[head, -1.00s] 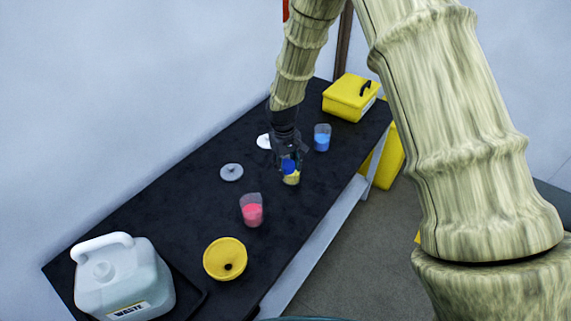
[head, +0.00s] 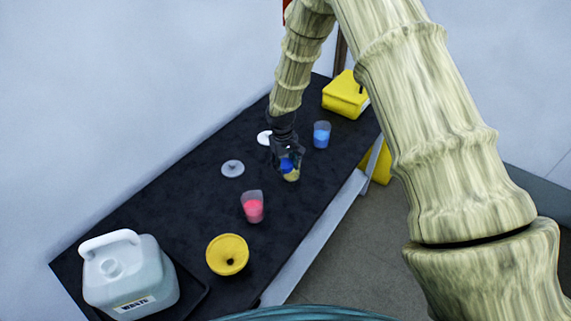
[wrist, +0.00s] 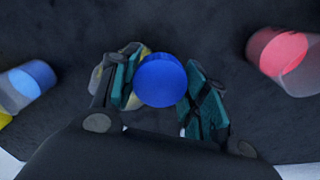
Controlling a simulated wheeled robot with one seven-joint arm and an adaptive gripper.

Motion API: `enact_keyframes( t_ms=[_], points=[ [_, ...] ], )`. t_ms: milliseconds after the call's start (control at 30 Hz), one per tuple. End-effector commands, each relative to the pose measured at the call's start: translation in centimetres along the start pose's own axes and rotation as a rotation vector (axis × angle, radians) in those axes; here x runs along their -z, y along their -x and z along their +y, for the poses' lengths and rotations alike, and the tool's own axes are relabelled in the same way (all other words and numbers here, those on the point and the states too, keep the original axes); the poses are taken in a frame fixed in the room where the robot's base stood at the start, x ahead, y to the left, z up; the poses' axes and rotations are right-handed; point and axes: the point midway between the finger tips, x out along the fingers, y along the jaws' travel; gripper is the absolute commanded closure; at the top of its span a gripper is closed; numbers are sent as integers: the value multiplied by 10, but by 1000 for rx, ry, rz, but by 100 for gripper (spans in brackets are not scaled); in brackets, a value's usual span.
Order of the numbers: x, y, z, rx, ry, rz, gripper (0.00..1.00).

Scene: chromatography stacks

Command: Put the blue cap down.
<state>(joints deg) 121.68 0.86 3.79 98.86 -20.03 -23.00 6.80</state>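The blue cap (head: 287,165) is between the fingers of my gripper (head: 288,159), low over the dark bench. In the wrist view the round blue cap (wrist: 160,80) sits between the two teal finger pads of my gripper (wrist: 163,88), with a pad against each side. A clear beaker with yellow contents (head: 292,175) is right by the cap. In the wrist view this beaker (wrist: 99,80) is partly hidden behind the left finger. I cannot tell how high the cap is above the bench.
On the bench (head: 185,205) stand a blue beaker (head: 321,135), a pink beaker (head: 252,207), a grey lid (head: 232,168), a white lid (head: 264,138), a yellow funnel (head: 227,254), a white waste jug (head: 128,278) and a yellow box (head: 345,95). Bare bench lies left of the pink beaker.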

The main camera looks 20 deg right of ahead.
Motion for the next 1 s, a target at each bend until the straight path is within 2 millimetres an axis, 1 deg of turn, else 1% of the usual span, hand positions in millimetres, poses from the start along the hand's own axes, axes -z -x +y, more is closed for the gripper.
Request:
enact_keyframes(
  t_ms=[33,100,433,533,667,1000],
  points=[
    [-2,-2,0,0,0,-3,44],
    [-1,-2,0,0,0,-3,34],
    [-1,0,0,0,0,-1,34],
    [0,3,0,0,0,-1,34],
    [0,13,0,0,-1,1,34],
    [0,56,0,0,0,1,34]
  ],
)
